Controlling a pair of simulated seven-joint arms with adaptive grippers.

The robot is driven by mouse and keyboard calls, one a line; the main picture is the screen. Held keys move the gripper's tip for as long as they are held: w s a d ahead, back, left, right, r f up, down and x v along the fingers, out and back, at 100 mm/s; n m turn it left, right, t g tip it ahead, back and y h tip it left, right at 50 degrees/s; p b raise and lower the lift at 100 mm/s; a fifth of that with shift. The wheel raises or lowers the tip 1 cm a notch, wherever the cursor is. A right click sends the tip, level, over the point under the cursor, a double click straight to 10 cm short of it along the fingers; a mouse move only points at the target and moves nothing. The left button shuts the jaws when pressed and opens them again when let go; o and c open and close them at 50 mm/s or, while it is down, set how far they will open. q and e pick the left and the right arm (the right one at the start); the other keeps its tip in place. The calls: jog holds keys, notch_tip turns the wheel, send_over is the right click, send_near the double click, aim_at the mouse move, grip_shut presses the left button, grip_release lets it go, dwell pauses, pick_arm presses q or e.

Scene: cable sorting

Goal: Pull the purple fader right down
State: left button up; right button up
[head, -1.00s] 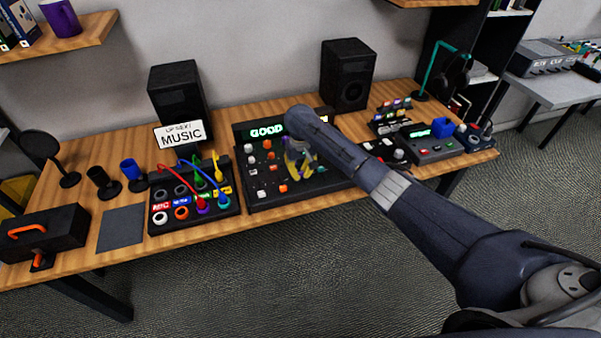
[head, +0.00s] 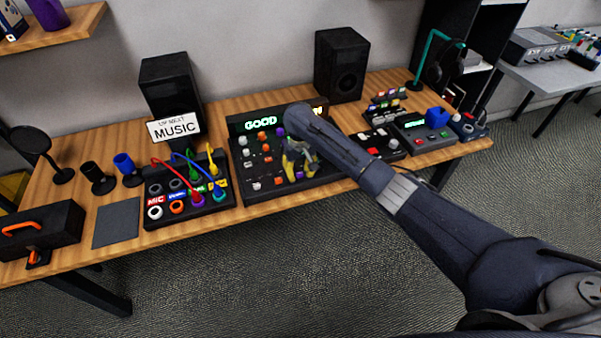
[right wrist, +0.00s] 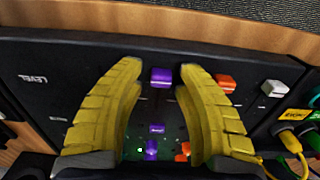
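The black mixer panel (head: 262,190) with a lit "GOOD" display lies mid-table. It carries columns of white, orange and purple controls. In the right wrist view, the purple fader (right wrist: 161,77) stands between and just beyond the yellow fingertips of my right gripper (right wrist: 158,80). The fingers are spread, with a gap on both sides of the fader. Two more purple controls (right wrist: 157,129) lie deeper between the fingers. In the head view, my right gripper (head: 300,163) points down over the panel's right part and hides some of it. My left gripper is not in view.
An orange fader (right wrist: 225,83) and a white fader (right wrist: 273,89) sit beside the purple one. A cable box (head: 187,212) with plugged coloured cables stands left of the panel. A red-buttoned unit (head: 390,147) stands right. A speaker (head: 341,64) stands behind.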

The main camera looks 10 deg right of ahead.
jog(key=shift+o, duration=0.7)
notch_tip(320, 180, up, 12)
dwell(0.6)
